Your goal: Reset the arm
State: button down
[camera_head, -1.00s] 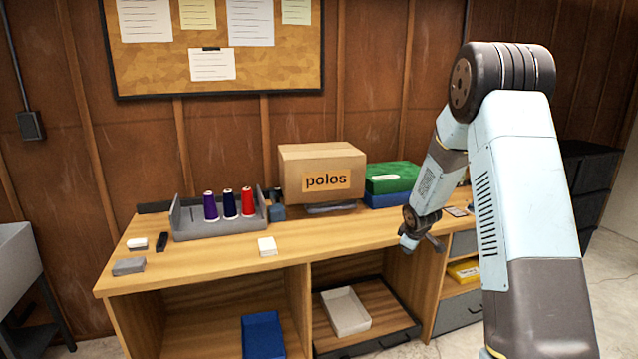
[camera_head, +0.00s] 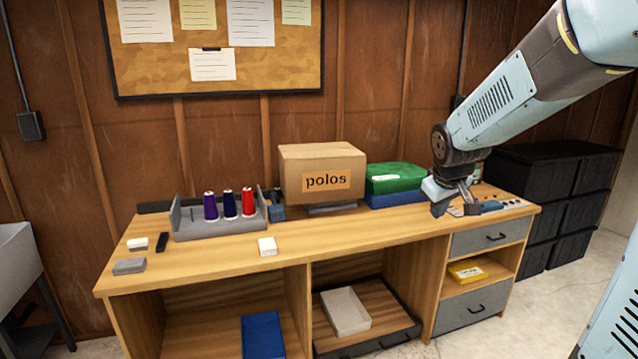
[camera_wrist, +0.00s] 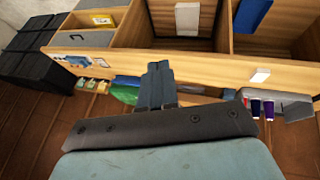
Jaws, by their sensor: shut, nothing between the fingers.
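My gripper (camera_head: 455,208) hangs over the right part of the wooden workbench (camera_head: 350,250) in the head view, in front of the green and blue stack, with nothing held. In the wrist view my gripper (camera_wrist: 157,72) shows its fingers together, pointing toward the bench's front edge, and the bench appears upside down. My arm reaches in from the upper right of the head view.
A cardboard box marked "polos" (camera_head: 322,176) stands mid-bench, with a green folded item (camera_head: 394,178) to its right. A grey rack (camera_head: 185,228) holds purple, dark blue and red thread spools. Black drawers (camera_head: 545,180) stand right of the bench. The bench's front middle is mostly clear.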

jog(key=s+a+r+m, duration=0.2)
jog(key=s, duration=1)
jog(key=s+a+r+m+y, duration=0.1)
jog(key=s+a+r+m, duration=0.1)
jog(key=s, duration=0.9)
jog(key=shift+s+r, duration=0.4)
jog(key=shift+r, duration=0.05)
